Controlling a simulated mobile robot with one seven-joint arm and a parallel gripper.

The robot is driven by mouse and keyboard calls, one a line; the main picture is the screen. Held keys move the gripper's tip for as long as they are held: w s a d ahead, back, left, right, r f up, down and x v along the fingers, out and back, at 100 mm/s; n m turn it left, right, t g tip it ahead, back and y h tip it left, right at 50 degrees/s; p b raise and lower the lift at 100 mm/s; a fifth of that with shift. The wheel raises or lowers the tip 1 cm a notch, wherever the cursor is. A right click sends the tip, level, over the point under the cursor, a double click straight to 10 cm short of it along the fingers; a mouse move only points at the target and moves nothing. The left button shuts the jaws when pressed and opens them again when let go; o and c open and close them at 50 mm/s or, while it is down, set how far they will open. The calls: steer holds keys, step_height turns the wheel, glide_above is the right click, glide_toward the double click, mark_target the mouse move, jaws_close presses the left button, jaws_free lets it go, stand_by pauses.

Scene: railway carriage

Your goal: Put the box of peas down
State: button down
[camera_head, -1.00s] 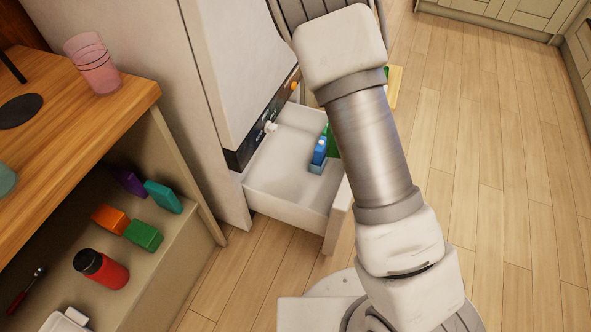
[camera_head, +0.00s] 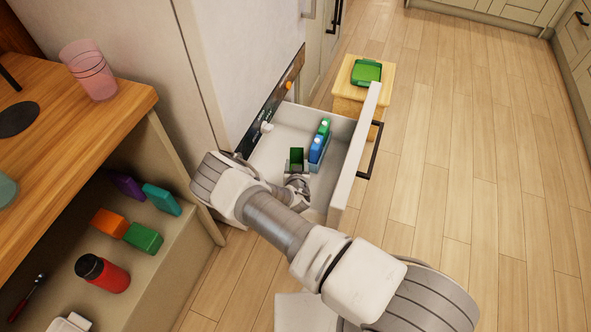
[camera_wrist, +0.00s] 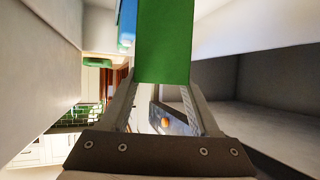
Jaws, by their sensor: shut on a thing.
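The box of peas, a green box (camera_head: 297,154), is in my gripper (camera_head: 297,176) inside the open white drawer (camera_head: 282,138). In the wrist view the green box (camera_wrist: 163,40) is held between the two fingers of my gripper (camera_wrist: 161,84). The fingers are shut on it. The box stands upright in the head view, left of the blue and green bottles. Whether its bottom touches the drawer floor is hidden.
A wooden stool (camera_head: 350,92) with a green tray (camera_head: 366,71) stands behind. The shelf at left holds several coloured boxes and a red flask (camera_head: 108,274).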

steer(key=shift+s+a+f, duration=0.1)
steer(key=shift+s+f, duration=0.1)
steer(key=shift+f, duration=0.35)
steer(key=shift+s+a+f, duration=0.1)
steer(key=shift+s+f, duration=0.1)
steer(key=shift+f, duration=0.45)
step_height(320, 180, down, 5)
steer(key=b, duration=0.5)
steer(key=shift+f, duration=0.85)
steer(key=shift+c, duration=0.2)
jaws_free()
steer(key=shift+s+f, duration=0.1)
steer(key=shift+s, duration=0.1)
